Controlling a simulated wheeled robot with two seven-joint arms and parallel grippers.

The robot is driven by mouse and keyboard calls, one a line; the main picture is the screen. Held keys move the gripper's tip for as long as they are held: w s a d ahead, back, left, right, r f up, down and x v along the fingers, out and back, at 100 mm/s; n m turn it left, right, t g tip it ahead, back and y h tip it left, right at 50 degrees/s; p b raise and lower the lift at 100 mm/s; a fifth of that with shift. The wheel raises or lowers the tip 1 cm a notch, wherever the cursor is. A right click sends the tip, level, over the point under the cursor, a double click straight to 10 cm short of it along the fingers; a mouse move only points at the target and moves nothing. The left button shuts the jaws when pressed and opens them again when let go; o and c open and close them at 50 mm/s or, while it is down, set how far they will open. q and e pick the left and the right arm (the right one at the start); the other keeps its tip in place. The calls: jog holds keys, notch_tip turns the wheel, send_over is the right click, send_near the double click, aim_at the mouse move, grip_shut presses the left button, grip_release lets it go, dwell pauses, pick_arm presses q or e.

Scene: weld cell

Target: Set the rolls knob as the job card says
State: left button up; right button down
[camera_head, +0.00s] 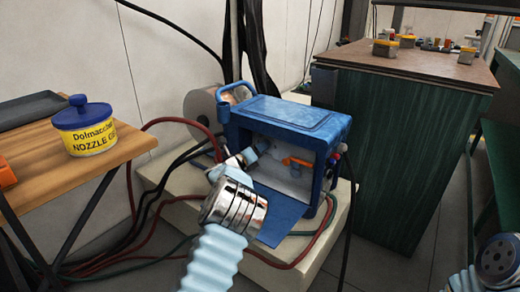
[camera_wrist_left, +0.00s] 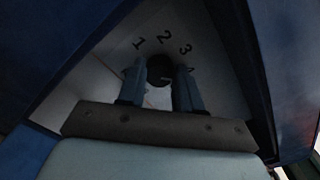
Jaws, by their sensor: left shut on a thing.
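The blue wire feeder box (camera_head: 290,115) stands with its side door folded down. My left gripper (camera_head: 250,156) reaches into its open compartment. In the left wrist view, my left gripper (camera_wrist_left: 160,88) is shut on a dark round knob (camera_wrist_left: 160,68), one blue finger on each side of it. The numbers 1, 2, 3 and 4 are printed in an arc around the knob on a pale panel (camera_wrist_left: 205,62); the 4 is partly covered by a finger. I cannot tell which number the knob points at. No readable job card shows. My right gripper is out of view.
An orange lever (camera_head: 297,162) sits inside the compartment, right of my left gripper. Cables and hoses (camera_head: 165,205) run along the left. A wooden table (camera_head: 45,160) holds a yellow and blue tin (camera_head: 85,128). A green cabinet (camera_head: 395,140) stands to the right.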

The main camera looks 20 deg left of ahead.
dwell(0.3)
pick_arm(q)
jog(key=o, duration=1)
jog(key=shift+s+a, duration=0.1)
jog(key=v, duration=1.3)
jog(key=shift+s+p, duration=0.3)
jog(key=shift+s, duration=0.1)
